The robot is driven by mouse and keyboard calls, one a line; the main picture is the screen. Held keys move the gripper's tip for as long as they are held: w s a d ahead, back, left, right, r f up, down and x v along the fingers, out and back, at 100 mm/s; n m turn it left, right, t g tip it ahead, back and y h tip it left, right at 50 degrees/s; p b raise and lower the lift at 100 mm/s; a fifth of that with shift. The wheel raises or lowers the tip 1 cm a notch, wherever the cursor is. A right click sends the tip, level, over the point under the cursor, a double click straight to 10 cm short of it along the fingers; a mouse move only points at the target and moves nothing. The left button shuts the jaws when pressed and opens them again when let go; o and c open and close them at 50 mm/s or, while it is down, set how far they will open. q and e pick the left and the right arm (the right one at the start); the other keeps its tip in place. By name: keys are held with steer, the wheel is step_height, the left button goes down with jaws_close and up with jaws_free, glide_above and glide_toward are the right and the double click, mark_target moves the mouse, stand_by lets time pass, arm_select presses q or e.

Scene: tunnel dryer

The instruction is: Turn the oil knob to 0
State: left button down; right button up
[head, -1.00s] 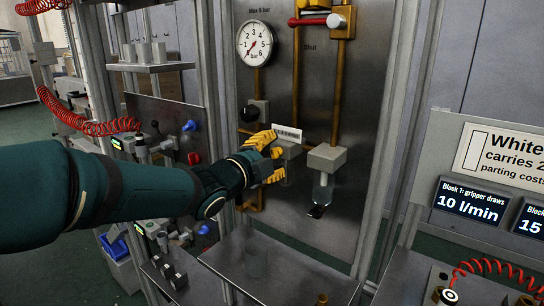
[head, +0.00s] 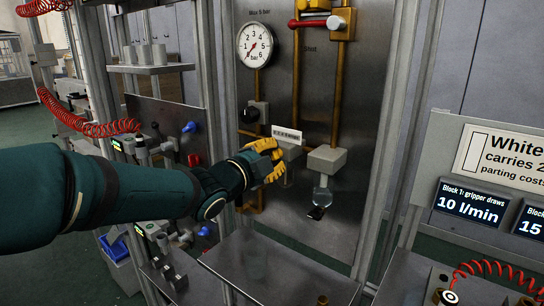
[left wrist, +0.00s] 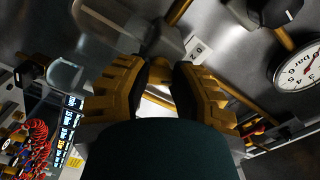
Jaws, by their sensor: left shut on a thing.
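My left gripper (head: 268,162), with yellow fingers, is at the grey lubricator block on the upright metal panel, below a small white scale label (head: 287,134). It is shut on what appears to be the oil knob, which the fingers hide in the head view. The knob's setting cannot be read. My right gripper is not in view.
A pressure gauge (head: 255,45) and a black knob (head: 256,112) are above left of the gripper. A grey block with a clear bowl (head: 323,190) is close on its right. Orange pipes run up the panel. A metal shelf (head: 285,270) lies below.

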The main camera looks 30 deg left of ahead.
arm_select(q)
steer(key=n, duration=1.2)
steer(key=shift+n+p, duration=0.3)
steer(key=shift+n, duration=0.3)
steer(key=c, duration=0.8)
jaws_free()
steer(key=shift+o, duration=0.2)
steer(key=s+a, duration=0.1)
steer(key=s, duration=1.1)
